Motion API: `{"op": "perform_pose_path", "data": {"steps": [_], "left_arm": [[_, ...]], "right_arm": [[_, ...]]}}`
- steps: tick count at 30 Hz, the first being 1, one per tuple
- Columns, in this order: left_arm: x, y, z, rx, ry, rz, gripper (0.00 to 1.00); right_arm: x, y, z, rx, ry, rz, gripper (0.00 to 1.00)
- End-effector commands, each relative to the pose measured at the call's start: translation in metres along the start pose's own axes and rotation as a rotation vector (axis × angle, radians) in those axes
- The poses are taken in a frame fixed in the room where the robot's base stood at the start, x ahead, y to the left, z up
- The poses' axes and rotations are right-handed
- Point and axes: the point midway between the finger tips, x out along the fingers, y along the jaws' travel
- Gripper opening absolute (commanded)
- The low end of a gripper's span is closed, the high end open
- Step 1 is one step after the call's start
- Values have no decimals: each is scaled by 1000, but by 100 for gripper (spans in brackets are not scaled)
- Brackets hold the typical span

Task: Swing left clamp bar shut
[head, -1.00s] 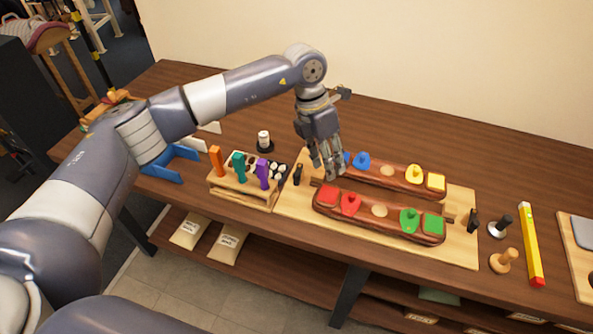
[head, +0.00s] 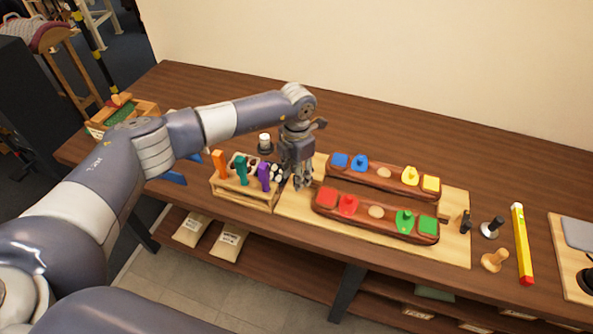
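My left gripper (head: 302,186) points down at the left end of the light wooden board (head: 290,206). Its fingers cover the spot of the small black left clamp, so that clamp's bar and any contact with it are hidden. I cannot tell how far apart the fingers are. The matching black clamp (head: 466,222) stands upright at the board's right end. Two long reddish-brown saddle pieces lie on the board. The front piece (head: 375,222) carries red and green blocks, and the rear piece (head: 386,181) carries blue and yellow ones. My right gripper is not in view.
A wooden rack (head: 241,194) with orange, teal and purple handled tools stands close left of the gripper. A small white-topped jar (head: 265,142) is behind it. Right of the board are two knobbed tools and a yellow bar (head: 522,245). The table's back is clear.

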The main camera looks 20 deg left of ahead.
Motion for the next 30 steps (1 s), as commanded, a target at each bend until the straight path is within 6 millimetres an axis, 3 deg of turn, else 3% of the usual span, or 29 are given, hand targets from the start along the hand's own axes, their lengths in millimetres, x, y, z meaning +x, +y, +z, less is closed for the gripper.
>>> {"op": "perform_pose_path", "data": {"steps": [9, 14, 30], "left_arm": [[3, 0, 0, 0, 0, 0, 35], [3, 0, 0, 0, 0, 0, 0], [4, -4, 5, -94, -2, 0, 0]], "right_arm": [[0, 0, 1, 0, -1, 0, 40], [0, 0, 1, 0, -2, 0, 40], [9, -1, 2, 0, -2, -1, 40]]}}
